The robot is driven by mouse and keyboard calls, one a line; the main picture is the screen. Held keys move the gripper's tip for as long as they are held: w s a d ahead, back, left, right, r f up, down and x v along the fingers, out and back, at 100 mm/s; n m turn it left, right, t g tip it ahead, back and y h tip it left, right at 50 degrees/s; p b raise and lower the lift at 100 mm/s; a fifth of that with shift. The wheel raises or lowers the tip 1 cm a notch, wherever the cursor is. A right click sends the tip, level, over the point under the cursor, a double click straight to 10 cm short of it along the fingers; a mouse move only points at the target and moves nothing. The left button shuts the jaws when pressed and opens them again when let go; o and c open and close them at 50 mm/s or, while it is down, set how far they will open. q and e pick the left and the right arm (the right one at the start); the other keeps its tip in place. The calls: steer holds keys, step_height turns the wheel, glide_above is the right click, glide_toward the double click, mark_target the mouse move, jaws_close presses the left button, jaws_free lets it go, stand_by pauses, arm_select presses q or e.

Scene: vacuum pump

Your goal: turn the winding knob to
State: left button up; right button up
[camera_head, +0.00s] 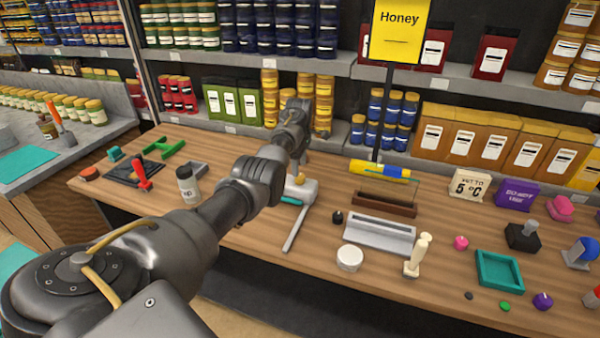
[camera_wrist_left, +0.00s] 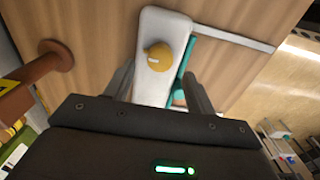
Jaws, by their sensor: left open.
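The winding knob (camera_wrist_left: 159,56) is a round orange-yellow knob with a white mark, on a white rounded body (camera_wrist_left: 165,28). In the head view the white body (camera_head: 307,190) lies on the wooden table, with the knob (camera_head: 299,179) partly behind my left arm. A teal strip (camera_wrist_left: 186,60) lies along the body's side. My left gripper (camera_wrist_left: 159,72) is open, its fingers on either side of the white body in the wrist view. The knob shows between and just beyond the fingertips; I cannot tell how far above it they are. My right gripper is not in view.
A grey bar (camera_head: 295,228) extends from the white body toward the table's front. A grey tray (camera_head: 379,237) and brown holder (camera_head: 385,203) are to the right. Shelves with jars line the back.

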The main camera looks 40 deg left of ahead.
mark_target(300, 175)
arm_select(q)
step_height(300, 175, down, 4)
steer(key=shift+r, duration=0.1)
steer(key=shift+f, duration=0.5)
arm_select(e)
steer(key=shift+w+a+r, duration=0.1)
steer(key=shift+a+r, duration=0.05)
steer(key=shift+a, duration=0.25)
arm_select(q)
steer(key=c, duration=1)
steer(key=shift+o, duration=0.2)
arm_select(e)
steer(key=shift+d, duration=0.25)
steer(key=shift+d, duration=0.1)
